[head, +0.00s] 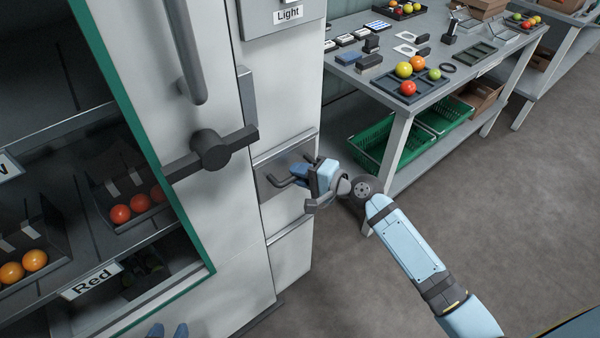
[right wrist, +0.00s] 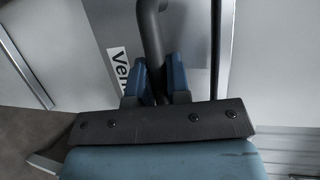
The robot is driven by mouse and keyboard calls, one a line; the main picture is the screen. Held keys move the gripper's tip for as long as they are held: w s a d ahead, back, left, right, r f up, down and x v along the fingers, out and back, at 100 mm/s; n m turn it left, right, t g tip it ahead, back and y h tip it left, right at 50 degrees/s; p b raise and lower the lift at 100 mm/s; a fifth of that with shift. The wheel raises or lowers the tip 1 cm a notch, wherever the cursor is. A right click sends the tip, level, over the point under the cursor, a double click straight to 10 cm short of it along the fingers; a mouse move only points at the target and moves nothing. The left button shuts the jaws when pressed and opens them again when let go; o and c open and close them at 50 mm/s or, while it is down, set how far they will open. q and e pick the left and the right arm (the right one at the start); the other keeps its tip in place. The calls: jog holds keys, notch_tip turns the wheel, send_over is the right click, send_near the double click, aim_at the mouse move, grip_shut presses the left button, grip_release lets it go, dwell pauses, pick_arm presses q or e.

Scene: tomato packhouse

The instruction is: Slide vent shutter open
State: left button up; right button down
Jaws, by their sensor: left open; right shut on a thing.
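The vent shutter (head: 299,151) is a grey plate low on the white cabinet's narrow face, below the Light label. Its dark bar handle (head: 274,182) sticks out toward me. My right gripper (head: 298,174) is shut on this handle. In the right wrist view the two blue fingertips (right wrist: 156,82) stand on either side of the handle (right wrist: 152,35), in front of the grey shutter plate (right wrist: 194,30). A label (right wrist: 119,66) beginning "Ven" is partly hidden there. My left gripper (head: 168,330) shows only its blue fingertips at the bottom edge, apart and empty.
A dark lever handle (head: 210,149) and a long grey bar handle (head: 186,50) project from the cabinet front. Shelves with tomato trays (head: 137,219) stand at left. A grey table (head: 398,121) with green crates (head: 373,146) below stands at right. Floor at lower right is clear.

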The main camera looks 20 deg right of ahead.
jog(key=shift+f, duration=0.45)
pick_arm(q)
jog(key=w+d+r+t+h+b, duration=0.2)
jog(key=d+r+t+h+b, duration=0.3)
jog(key=r+b, duration=0.5)
jog(key=d+t+b, duration=0.1)
jog(key=b, duration=0.1)
jog(key=shift+w+r+b, duration=0.3)
jog(key=shift+b, duration=0.05)
pick_arm(e)
notch_tip(320, 180, down, 17)
jog(key=shift+r, duration=0.15)
jog(key=shift+s, duration=0.1)
jog(key=c, duration=1.1)
grip_release()
